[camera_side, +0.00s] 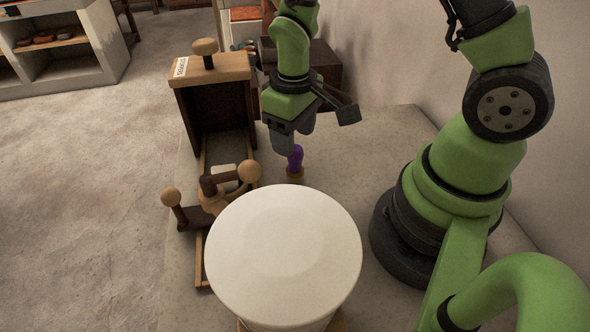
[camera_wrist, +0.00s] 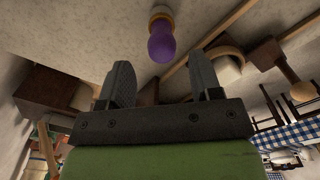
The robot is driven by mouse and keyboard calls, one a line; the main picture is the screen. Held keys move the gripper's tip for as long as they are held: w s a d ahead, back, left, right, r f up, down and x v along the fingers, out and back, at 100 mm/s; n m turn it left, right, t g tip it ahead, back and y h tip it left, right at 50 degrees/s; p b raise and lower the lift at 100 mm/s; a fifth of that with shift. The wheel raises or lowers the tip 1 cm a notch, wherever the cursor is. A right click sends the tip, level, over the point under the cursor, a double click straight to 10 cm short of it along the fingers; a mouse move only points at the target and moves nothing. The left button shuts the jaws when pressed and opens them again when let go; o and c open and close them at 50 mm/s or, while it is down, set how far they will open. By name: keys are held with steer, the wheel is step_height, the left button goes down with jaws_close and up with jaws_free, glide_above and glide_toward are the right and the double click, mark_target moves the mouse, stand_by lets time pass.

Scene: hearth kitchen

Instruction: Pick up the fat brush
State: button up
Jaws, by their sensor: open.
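A short object with a rounded purple top (camera_side: 296,158) and a tan lower part, which looks like the fat brush, stands upright on the counter in the side view. It also shows in the wrist view (camera_wrist: 161,43), at the top centre, beyond the fingertips. My gripper (camera_wrist: 162,80) is open and empty, with its two grey fingers apart. In the side view my gripper (camera_side: 284,142) is just above and left of the purple top. I cannot tell whether they touch.
A large white round lid or drum (camera_side: 283,250) stands in front of the purple object. A wooden device with knobs and rails (camera_side: 212,75) stands at the left. The counter (camera_side: 385,135) is bare to the right of the purple object. A wall rises behind.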

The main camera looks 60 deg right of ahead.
mark_target(295, 157)
steer(key=shift+s+a+f, duration=0.1)
steer(key=shift+s+f, duration=0.05)
steer(key=shift+f, duration=1.2)
steer(key=shift+s+a+f, duration=0.1)
steer(key=shift+f, duration=1.2)
steer(key=c, duration=1)
steer(key=shift+r, duration=0.1)
step_height(295, 157, up, 10)
steer(key=shift+f, duration=0.1)
